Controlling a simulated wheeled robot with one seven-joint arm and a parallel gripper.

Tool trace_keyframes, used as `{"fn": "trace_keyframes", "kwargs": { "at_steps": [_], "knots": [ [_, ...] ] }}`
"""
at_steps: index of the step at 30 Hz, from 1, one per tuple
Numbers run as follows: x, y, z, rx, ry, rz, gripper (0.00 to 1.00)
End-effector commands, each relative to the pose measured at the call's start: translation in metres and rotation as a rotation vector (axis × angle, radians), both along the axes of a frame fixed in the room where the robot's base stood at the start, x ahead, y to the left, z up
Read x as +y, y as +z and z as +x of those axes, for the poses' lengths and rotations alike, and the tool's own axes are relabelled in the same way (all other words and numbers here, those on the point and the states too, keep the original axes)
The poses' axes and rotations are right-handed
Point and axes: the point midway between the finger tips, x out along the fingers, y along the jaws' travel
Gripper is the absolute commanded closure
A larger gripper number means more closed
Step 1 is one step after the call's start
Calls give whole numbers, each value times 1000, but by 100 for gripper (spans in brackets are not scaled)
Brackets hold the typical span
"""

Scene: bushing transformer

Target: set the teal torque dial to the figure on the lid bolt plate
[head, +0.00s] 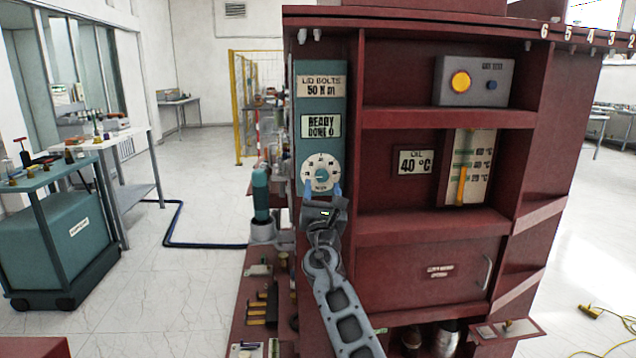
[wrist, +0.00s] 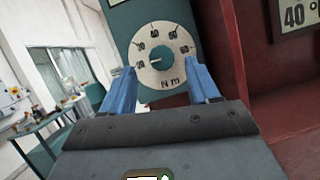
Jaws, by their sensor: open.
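The teal torque dial (head: 321,173) is a small teal knob on a round white face, on a tall teal panel. In the wrist view the dial knob (wrist: 158,57) is close ahead, and a pale pointer line on it points left toward the lowest left figure. The figures around the face are too blurred to read surely. The lid bolt plate (head: 322,87) at the panel's top reads "LID BOLTS 50 N m". My gripper (head: 322,188) is open at the dial's lower edge. In the wrist view its blue fingers (wrist: 162,75) stand apart either side of the face, with nothing between them.
A plate (head: 321,126) above the dial reads "READY" and "DONE 0". To the right, a red cabinet holds an "OIL 40 °C" plate (head: 416,162), a gauge (head: 468,167) and a grey box with a yellow lamp (head: 474,81). A teal bottle-shaped tool (head: 261,192) stands left.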

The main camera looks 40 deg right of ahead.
Motion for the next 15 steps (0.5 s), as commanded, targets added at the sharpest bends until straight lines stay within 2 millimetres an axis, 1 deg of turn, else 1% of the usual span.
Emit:
{"fn": "trace_keyframes", "kwargs": {
  "at_steps": [3,7,15],
  "knots": [
    [-11,7,13,-1,-1,1,40],
    [-18,11,22,0,0,2,40],
    [-22,13,26,2,1,1,40]
  ]
}}
